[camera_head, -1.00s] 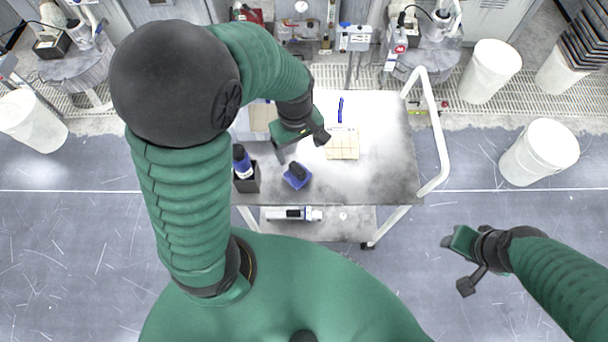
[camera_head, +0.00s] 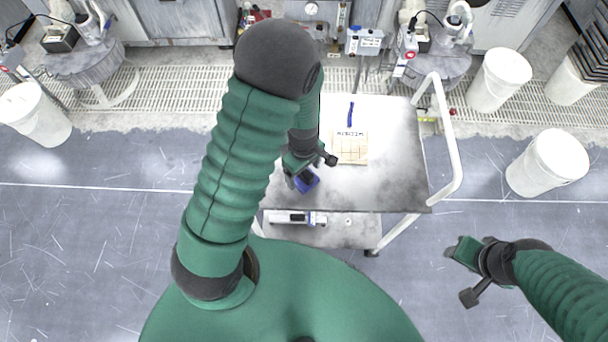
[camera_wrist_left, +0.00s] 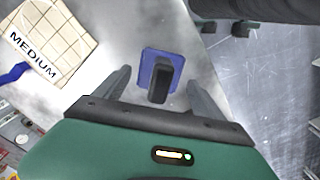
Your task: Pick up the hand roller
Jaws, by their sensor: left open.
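A blue flat block with a black upright handle, which I take for the hand roller (camera_head: 307,181), lies on the grey cart top. It also shows in the left wrist view (camera_wrist_left: 162,74), between the fingers. My left gripper (camera_head: 311,169) hangs over it, open, with one finger on each side of the handle and a gap on both sides. The gripper partly covers it in the head view. My right gripper (camera_head: 461,272) is open and empty, off to the right of the cart over the floor.
A beige gridded pad marked MEDIUM (camera_wrist_left: 50,40) and a blue strip (camera_head: 351,115) lie on the cart top (camera_head: 395,165). A white rail (camera_head: 448,140) bounds its right side. A lower shelf (camera_head: 340,233) holds a white-and-blue item. White bins (camera_head: 546,163) stand at right.

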